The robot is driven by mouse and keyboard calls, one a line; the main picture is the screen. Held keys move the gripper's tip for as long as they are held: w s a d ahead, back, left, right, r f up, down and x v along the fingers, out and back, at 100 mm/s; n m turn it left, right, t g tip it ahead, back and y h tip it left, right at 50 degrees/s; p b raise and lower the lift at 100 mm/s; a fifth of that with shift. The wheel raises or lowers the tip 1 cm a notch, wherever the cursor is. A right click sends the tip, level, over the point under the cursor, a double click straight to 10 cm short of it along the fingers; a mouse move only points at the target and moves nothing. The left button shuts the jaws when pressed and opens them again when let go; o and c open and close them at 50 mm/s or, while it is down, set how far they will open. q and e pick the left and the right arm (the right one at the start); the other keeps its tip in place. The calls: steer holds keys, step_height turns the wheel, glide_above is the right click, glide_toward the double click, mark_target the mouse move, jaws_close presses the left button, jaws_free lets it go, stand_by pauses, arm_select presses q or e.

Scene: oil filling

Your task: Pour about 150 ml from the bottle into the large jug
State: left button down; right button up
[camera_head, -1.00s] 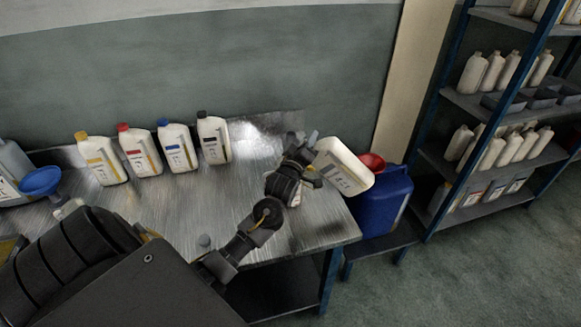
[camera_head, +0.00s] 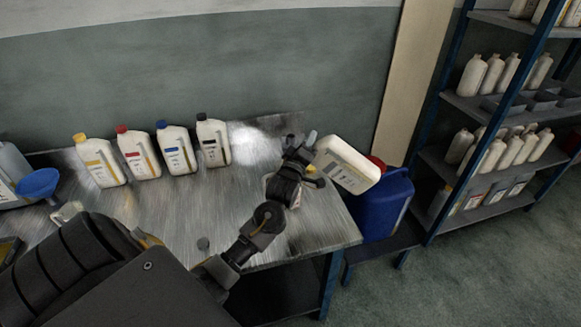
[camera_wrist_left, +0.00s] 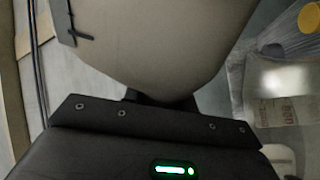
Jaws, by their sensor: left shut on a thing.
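My left gripper (camera_head: 308,168) is shut on a white bottle (camera_head: 348,166) with a printed label. The bottle is held strongly tilted off the table's right end, and its mouth cannot be made out. In the left wrist view the large pale surface of the bottle (camera_wrist_left: 160,40) fills the upper middle. A blue jug (camera_head: 382,205) with a red funnel (camera_head: 377,162) stands just below and right of the bottle, which partly hides the funnel. I cannot tell whether liquid flows. My right gripper is not in view.
Bottles with yellow (camera_head: 79,138), red, blue and black caps stand along the back of the metal table (camera_head: 215,215). A grey jug with a blue funnel (camera_head: 38,183) is at the left. A shelf rack (camera_head: 470,105) with many bottles stands at the right.

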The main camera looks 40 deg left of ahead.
arm_select(q)
steer(key=shift+s+a+r+n+y+b, duration=0.1)
steer(key=shift+r+n+y+b, duration=0.15)
steer(key=shift+n+b, duration=0.45)
steer(key=shift+a+r+n+y+b, duration=0.1)
steer(key=shift+n+y+b, duration=0.2)
steer(key=shift+n, duration=0.8)
stand_by(3.6)
